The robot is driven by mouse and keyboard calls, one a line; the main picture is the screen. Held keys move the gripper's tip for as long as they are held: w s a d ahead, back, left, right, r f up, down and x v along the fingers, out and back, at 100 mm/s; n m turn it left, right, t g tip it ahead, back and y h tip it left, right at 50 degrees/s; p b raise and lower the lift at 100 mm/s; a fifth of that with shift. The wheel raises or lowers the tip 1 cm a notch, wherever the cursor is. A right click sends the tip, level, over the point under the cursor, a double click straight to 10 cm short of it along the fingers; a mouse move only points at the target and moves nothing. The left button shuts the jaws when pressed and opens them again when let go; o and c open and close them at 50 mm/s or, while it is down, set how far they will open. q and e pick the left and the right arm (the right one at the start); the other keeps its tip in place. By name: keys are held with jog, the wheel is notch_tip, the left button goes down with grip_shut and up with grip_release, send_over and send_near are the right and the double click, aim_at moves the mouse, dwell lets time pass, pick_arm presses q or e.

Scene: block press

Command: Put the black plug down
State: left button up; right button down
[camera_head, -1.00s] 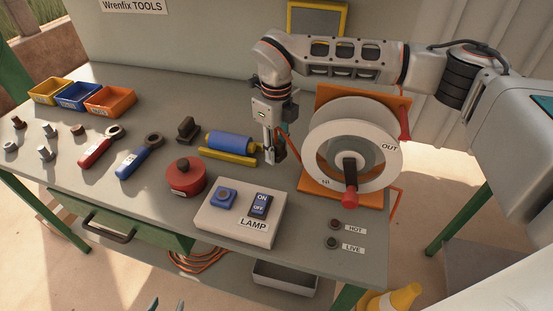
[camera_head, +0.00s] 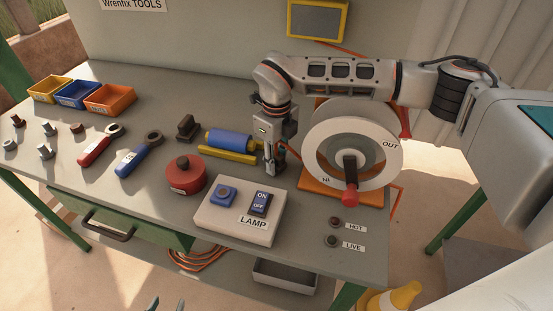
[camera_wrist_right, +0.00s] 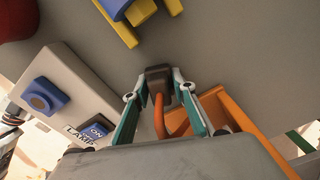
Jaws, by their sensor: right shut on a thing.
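The black plug (camera_wrist_right: 158,74) is between the fingertips of my right gripper in the right wrist view, with an orange cable (camera_wrist_right: 160,115) running back from it.
The cable reel (camera_head: 314,140) on its orange base stands right of my right gripper. The lamp box (camera_head: 212,220) is in front, the blue roller (camera_head: 229,140) on its yellow stand to the left. The red round can (camera_head: 187,177) is further left. A small bare bench patch surrounds the fingertips.

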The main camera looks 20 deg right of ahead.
aim_at(277, 155)
jog(key=c, duration=1.7)
grip_release()
notch_tip(277, 155, up, 13)
jog(key=shift+r, duration=0.1)
jog(key=shift+s, duration=0.1)
